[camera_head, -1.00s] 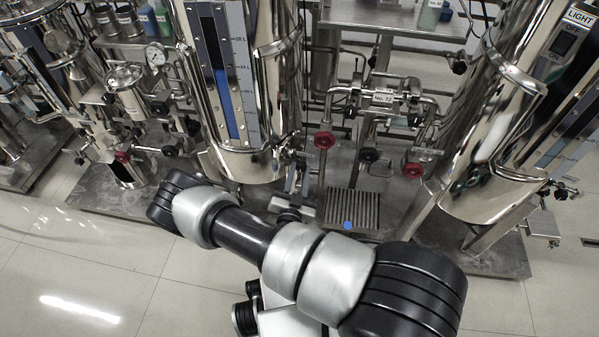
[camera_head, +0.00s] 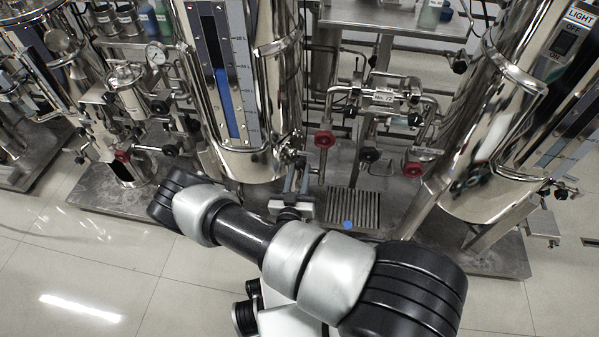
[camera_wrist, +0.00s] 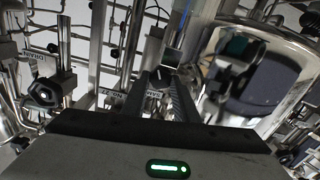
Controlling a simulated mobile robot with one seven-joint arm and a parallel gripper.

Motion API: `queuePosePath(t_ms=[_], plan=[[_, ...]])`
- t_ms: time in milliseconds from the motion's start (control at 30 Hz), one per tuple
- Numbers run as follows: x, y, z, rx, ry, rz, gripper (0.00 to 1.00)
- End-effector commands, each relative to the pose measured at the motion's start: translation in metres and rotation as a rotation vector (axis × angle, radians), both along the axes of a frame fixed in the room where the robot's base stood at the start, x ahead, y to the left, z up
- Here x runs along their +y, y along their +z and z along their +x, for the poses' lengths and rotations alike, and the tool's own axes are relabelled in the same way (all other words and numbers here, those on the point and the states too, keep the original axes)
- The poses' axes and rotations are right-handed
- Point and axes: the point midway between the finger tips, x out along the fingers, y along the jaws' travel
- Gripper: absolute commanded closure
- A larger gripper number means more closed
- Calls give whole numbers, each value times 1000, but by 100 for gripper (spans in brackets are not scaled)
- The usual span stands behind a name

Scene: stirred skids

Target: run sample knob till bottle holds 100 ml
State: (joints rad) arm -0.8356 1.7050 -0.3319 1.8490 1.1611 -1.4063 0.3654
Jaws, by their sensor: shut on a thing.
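My gripper (camera_head: 297,178) reaches up to the lower right side of the middle steel tank (camera_head: 272,110), at its small outlet fitting. In the wrist view my gripper's two dark fingers (camera_wrist: 161,88) are shut on a small dark knob (camera_wrist: 164,58). The fingers hide part of the knob. I cannot read a turn position on it. A small blue disc (camera_head: 347,225) shows over the grating; I cannot tell whether it belongs to a bottle. No sample bottle or its liquid level can be made out.
A grating (camera_head: 365,207) lies on the skid base right of my gripper. Red valve knobs (camera_head: 324,139) and black ones (camera_head: 370,154) sit on the pipework behind. Another steel tank (camera_head: 500,150) stands at right. The tiled floor (camera_head: 100,265) at front left is clear.

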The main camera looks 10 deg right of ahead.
Motion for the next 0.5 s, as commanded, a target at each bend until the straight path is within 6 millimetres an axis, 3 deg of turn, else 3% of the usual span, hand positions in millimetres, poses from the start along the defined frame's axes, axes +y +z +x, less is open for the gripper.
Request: queuePosePath(t_ms=[500], plan=[[0,1,2,96,0,-240,96]])
